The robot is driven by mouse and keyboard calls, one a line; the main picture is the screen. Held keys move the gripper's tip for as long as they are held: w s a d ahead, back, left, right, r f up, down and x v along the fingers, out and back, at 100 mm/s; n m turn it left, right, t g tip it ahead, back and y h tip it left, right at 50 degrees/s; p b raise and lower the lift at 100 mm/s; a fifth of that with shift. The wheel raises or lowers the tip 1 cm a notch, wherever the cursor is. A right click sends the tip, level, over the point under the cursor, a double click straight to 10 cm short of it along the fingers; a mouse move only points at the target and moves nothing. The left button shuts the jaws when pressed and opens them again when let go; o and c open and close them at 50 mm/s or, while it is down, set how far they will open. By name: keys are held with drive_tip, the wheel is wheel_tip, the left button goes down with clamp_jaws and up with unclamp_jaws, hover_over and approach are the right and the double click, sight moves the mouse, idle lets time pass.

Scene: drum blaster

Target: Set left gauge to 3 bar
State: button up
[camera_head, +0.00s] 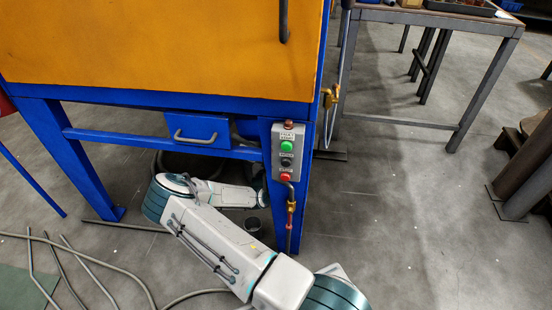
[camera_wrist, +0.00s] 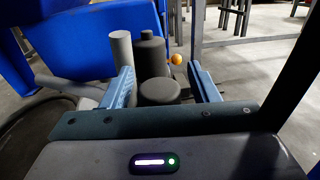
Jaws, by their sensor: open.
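No gauge dial face can be made out in either view. In the wrist view my gripper (camera_wrist: 159,72) is open, with one blue finger on each side. A dark round knob-like piece (camera_wrist: 160,91) shows between the fingers, nearer the palm. A taller dark cylinder (camera_wrist: 151,55) stands behind it, and a light grey cylinder (camera_wrist: 122,50) stands to its left. A small orange ball (camera_wrist: 176,59) is near the right finger. I cannot tell whether the fingers touch anything. In the head view my gripper is hidden under the blue and orange cabinet (camera_head: 160,45), behind its front leg.
The cabinet's control box (camera_head: 287,152) has green, black and red buttons. A blue drawer (camera_head: 197,133) is above my forearm. Brass fittings and a pipe (camera_head: 291,207) run down the leg. Loose hoses (camera_head: 105,265) lie on the left floor. Floor to the right is clear (camera_head: 400,220).

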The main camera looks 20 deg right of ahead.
drive_tip(key=c, duration=1)
drive_tip(key=shift+o, duration=0.2)
drive_tip(key=shift+m+g+h, duration=0.4)
drive_tip(key=shift+g+h, duration=0.1)
drive_tip(key=m+g+h+b, duration=0.1)
drive_tip(key=g, duration=0.1)
drive_tip(key=m+g+h+b, duration=0.1)
drive_tip(key=m+g+h, duration=0.1)
drive_tip(key=shift+s+d+f+m, duration=0.15)
drive_tip(key=shift+m, duration=0.15)
drive_tip(key=m+g, duration=0.1)
drive_tip(key=g, duration=0.1)
drive_tip(key=m+g+h+b, duration=0.1)
drive_tip(key=m+g+b, duration=0.1)
drive_tip(key=g, duration=0.1)
drive_tip(key=shift+s+d+g+h, duration=0.1)
drive_tip(key=shift+s+g+h, duration=0.2)
drive_tip(key=shift+s+m+g+b, duration=0.15)
drive_tip(key=shift+m+g+b, duration=0.35)
drive_tip(key=shift+m+g, duration=0.5)
drive_tip(key=shift+g, duration=0.3)
drive_tip(key=o, duration=1)
drive_tip(key=shift+c, duration=0.2)
